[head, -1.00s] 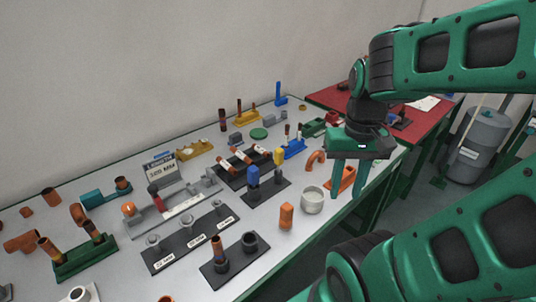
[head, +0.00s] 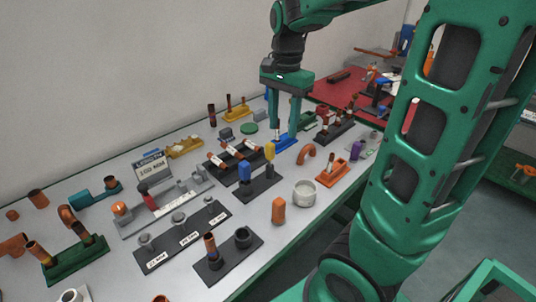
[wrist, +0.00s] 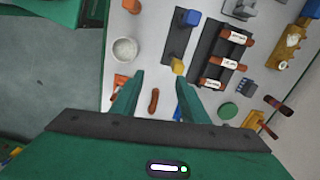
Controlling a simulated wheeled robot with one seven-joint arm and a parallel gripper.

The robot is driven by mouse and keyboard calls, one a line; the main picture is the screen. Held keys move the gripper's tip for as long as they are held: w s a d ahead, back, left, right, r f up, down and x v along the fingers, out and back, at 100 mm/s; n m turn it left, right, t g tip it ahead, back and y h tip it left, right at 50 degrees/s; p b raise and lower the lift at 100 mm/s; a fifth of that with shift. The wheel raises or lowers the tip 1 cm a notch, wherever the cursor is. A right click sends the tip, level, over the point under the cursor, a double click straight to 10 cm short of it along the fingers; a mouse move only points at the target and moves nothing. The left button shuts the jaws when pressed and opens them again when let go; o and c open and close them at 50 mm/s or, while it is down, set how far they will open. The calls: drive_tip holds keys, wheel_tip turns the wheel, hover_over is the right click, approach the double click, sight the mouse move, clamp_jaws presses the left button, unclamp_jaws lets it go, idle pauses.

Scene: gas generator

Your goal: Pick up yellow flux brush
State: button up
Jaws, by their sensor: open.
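No piece is clearly recognisable as a flux brush. A yellow upright piece (head: 270,151) stands beside a blue upright piece (head: 245,172) on a black stand (head: 262,188); the yellow one also shows in the wrist view (wrist: 177,66), near the right fingertip. A yellow stand (head: 236,113) with thin upright pieces is farther back. My gripper (head: 285,126) is open and points down over the blue holder (head: 283,142), behind and right of the yellow piece. Its fingers partly hide that holder and whatever stands in it. In the wrist view nothing is held between the fingertips (wrist: 160,78).
A white bowl (head: 304,193), an orange block (head: 278,211) and an orange elbow (head: 306,154) lie along the near side. A black rack (head: 233,158) with copper tubes is left of the gripper. A red table (head: 345,92) stands behind. The grey table (head: 330,205) has narrow bare gaps.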

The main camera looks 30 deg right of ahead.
sight(270, 143)
drive_tip(key=w, duration=0.1)
drive_tip(key=w+a+m, duration=0.1)
drive_tip(key=shift+w+r, duration=0.1)
drive_tip(key=shift+w, duration=0.3)
drive_tip(key=shift+w+a+f, duration=0.15)
drive_tip(key=shift+w+f, duration=0.05)
drive_tip(key=shift+f, duration=0.1)
wheel_tip(270, 143, down, 5)
drive_tip(key=shift+r, duration=0.15)
drive_tip(key=shift+w+a+f, duration=0.1)
drive_tip(key=shift+w+f, duration=0.05)
drive_tip(key=shift+f, duration=1.2)
drive_tip(key=shift+w+a+f, duration=0.1)
drive_tip(key=shift+f, duration=1.2)
drive_tip(key=c, duration=1)
